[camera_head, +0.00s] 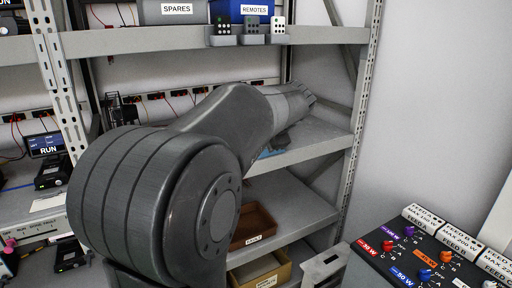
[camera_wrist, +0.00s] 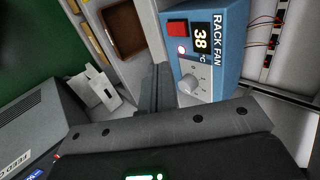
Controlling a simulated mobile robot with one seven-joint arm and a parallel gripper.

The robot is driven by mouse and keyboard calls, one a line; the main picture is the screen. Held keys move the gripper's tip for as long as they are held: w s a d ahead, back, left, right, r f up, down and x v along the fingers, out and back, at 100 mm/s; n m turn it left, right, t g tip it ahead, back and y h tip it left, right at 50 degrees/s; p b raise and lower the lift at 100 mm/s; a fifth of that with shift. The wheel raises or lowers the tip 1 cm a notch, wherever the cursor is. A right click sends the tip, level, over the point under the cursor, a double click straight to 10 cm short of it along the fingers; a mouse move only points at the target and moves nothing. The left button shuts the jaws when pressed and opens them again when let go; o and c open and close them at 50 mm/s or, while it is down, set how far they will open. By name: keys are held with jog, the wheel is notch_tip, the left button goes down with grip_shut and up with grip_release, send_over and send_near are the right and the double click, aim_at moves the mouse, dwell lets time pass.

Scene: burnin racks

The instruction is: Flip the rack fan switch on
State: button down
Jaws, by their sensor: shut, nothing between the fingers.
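The blue rack fan box (camera_wrist: 232,42) is in the upper middle of the wrist view, tilted in the picture. Its face carries a red switch (camera_wrist: 177,27), a lit display (camera_wrist: 200,38) reading 38 °C, a small glowing light (camera_wrist: 182,48) and a grey round knob (camera_wrist: 188,84). I cannot tell the switch's position. My gripper (camera_wrist: 156,82) is shut and empty, its dark fingers close beside the box's knob side, below the switch in the picture. I cannot tell whether they touch the box. In the head view my arm hides most of the box and gripper.
A brown bin (camera_head: 254,228) sits on a lower shelf. The upper shelf (camera_head: 140,41) holds a SPARES bin (camera_head: 172,12), a blue REMOTES bin (camera_head: 240,10) and several small remotes. A rack post (camera_head: 362,110) stands right of my arm. A feed control panel (camera_head: 410,262) is at lower right.

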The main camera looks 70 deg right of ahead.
jog(key=shift+s+a+r, duration=0.15)
jog(key=shift+s+r, duration=0.05)
jog(key=shift+r, duration=0.1)
jog(key=shift+f, duration=0.1)
jog(key=shift+s+a+f, duration=0.1)
jog(key=shift+a+f, duration=0.05)
jog(key=shift+f, duration=0.55)
jog(key=w+d+r+x, duration=0.1)
jog(key=r+x, duration=0.1)
jog(key=x, duration=1.1)
jog(key=shift+w+d, duration=0.25)
jog(key=shift+f, duration=0.1)
